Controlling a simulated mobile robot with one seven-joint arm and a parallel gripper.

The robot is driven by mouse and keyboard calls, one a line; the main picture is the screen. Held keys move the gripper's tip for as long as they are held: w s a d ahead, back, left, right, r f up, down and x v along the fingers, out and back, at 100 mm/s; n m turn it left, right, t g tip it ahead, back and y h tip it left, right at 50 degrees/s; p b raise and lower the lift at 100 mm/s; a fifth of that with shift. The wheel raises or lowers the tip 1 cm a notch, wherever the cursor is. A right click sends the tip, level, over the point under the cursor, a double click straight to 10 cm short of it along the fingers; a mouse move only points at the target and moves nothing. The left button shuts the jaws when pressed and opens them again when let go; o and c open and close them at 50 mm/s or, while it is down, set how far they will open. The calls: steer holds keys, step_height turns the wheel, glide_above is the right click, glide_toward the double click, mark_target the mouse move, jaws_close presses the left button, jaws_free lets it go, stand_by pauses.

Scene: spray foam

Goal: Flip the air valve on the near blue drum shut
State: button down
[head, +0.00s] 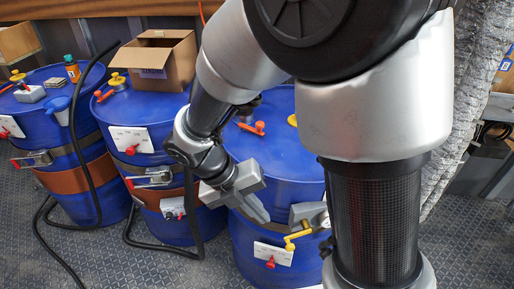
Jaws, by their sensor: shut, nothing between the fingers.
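The near blue drum (285,160) stands in the middle, partly hidden behind my arm. On its upper right side is a grey fitting (306,213) with a bent yellow handle (292,243). Below that, a white plate (272,254) carries a red knob (270,263). An orange lever (250,128) sits on its lid, and a yellow cap (292,120) is partly covered by my arm. I cannot tell for certain which fitting is the air valve. My gripper (260,212) is shut and empty, in front of the drum's upper side, left of the yellow handle. Contact with the drum cannot be made out.
Two more blue drums, the middle one (140,120) and the left one (45,108), stand to the left with black hoses (128,228). An open cardboard box (155,60) sits behind. Wrapped material (465,90) stands at right.

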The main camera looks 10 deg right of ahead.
mark_target(288, 246)
steer(key=shift+a+f+n, duration=0.25)
steer(key=shift+f+n, duration=0.5)
steer(key=shift+n, duration=0.05)
steer(key=b+x, duration=0.6)
steer(key=x, duration=0.8)
steer(key=shift+d+r, duration=0.1)
steer(key=shift+d, duration=0.05)
steer(key=shift+w+h, duration=0.1)
steer(key=shift+h, duration=0.2)
